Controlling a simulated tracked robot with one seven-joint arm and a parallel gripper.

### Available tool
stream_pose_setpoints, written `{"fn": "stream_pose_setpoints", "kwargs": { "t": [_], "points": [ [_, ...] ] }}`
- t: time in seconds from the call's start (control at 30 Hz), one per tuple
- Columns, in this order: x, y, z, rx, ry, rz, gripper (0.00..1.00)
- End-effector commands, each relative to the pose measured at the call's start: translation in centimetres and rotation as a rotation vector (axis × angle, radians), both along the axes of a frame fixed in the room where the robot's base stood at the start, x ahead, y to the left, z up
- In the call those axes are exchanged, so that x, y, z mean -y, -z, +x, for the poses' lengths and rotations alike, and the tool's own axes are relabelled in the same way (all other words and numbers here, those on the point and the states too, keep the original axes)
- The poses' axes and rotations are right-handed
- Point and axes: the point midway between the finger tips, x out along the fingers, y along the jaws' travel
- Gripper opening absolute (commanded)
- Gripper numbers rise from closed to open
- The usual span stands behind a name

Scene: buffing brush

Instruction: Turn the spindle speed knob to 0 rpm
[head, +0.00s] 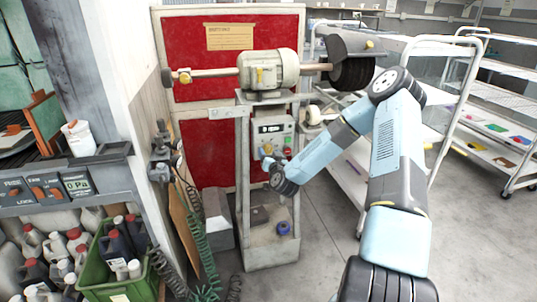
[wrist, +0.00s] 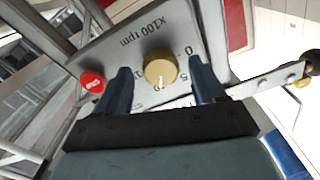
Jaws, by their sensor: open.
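The spindle speed knob (wrist: 160,67) is a round tan knob on a grey panel (wrist: 150,30) in the wrist view. The panel reads "x100 rpm" upside down, with 0 and 5 to the knob's right. A pale mark on the knob points down in the picture, near a partly hidden number, away from the 0. My gripper (wrist: 161,68) is open, one dark blue finger on each side of the knob, with gaps showing. In the head view my gripper (head: 267,160) is at the front of the machine's control box (head: 272,130); the knob is not clear there.
A red button (wrist: 92,80) sits left of the knob, close to one finger. The buffing machine's motor (head: 268,70) and dark brush (head: 352,74) are above the box. A white shelf trolley (head: 440,45) stands right; a green crate of bottles (head: 135,288) is lower left.

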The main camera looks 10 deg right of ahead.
Motion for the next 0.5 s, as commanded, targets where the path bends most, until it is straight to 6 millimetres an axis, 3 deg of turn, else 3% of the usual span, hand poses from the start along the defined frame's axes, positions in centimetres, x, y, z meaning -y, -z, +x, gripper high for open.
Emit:
{"fn": "stream_pose_setpoints", "kwargs": {
  "t": [0.4, 0.5],
  "points": [
    [0.01, -0.03, 0.78, 0.000, 0.000, 0.000, 0.69],
    [0.01, -0.03, 0.77, 0.000, 0.000, 0.000, 0.61]
  ]
}}
